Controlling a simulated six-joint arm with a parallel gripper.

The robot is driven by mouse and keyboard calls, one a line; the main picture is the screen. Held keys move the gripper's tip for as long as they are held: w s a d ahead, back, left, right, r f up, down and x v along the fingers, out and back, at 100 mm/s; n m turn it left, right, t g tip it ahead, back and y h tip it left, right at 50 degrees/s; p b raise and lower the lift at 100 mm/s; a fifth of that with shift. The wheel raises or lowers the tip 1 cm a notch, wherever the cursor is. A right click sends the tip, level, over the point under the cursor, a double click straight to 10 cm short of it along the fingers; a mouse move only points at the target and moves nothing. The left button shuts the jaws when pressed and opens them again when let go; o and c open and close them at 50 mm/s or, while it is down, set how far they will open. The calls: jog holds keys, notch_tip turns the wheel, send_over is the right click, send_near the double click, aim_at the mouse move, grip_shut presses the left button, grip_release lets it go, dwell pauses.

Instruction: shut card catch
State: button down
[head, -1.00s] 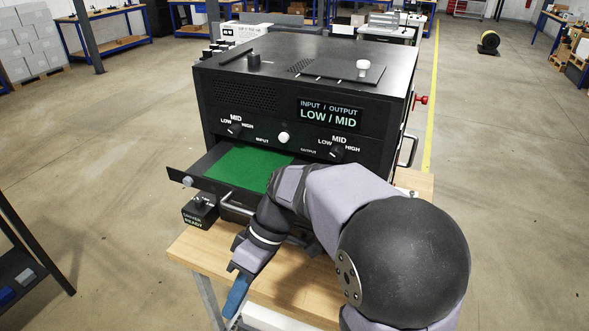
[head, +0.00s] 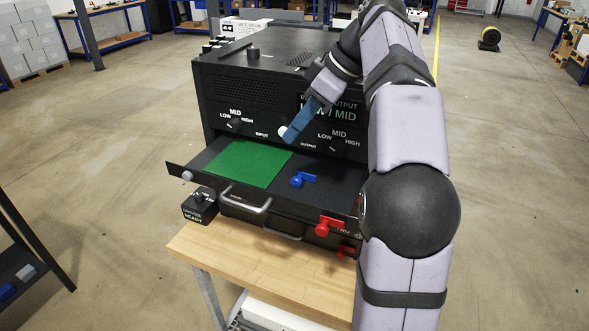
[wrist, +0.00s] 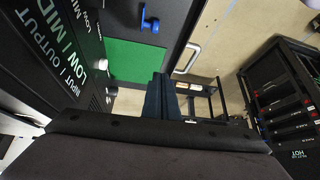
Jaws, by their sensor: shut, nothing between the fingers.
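The drawer (head: 339,190) of the black cabinet is pulled out, with a flat green card or board (head: 248,163) on its left part. A blue catch (head: 303,180) stands on the drawer to the right of the green board. The wrist view also shows the blue catch (wrist: 149,19) and the green board (wrist: 137,61). My gripper (head: 290,137) has blue fingers, shut and empty. It is above the drawer, in front of the cabinet face near the white knob, apart from the blue catch. In the wrist view the closed fingers (wrist: 161,97) point over the drawer.
Red levers (head: 330,226) stick out at the cabinet's lower right, near my arm. Metal handles (head: 246,201) project at the front below the drawer. A small black switch box (head: 199,207) sits at left. The wooden bench top (head: 265,262) in front is clear.

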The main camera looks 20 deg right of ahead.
jog(key=d+r, duration=0.1)
jog(key=d, duration=0.1)
send_over(298, 180)
jog(key=w+a, duration=0.2)
jog(key=w, duration=0.1)
jog(key=shift+m+h, duration=0.3)
jog(key=shift+m, duration=0.1)
jog(key=f, duration=0.7)
jog(key=shift+s+a+f, duration=0.2)
jog(key=shift+s+f, duration=0.05)
jog(key=shift+f, duration=0.1)
jog(key=shift+s+d+f+p, duration=0.2)
jog(key=shift+d+f, duration=0.05)
jog(key=shift+f, duration=0.35)
jog(key=shift+s+d+f+p, duration=0.15)
jog(key=shift+d+f+p, duration=0.05)
jog(key=shift+f, duration=0.35)
jog(key=shift+s+d+f, duration=0.45)
jog(key=shift+f, duration=0.25)
jog(key=shift+s+d+f+b, duration=0.1)
jog(key=shift+s+d+b, duration=0.4)
jog(key=shift+s+d, duration=0.6)
jog(key=shift+a, duration=0.1)
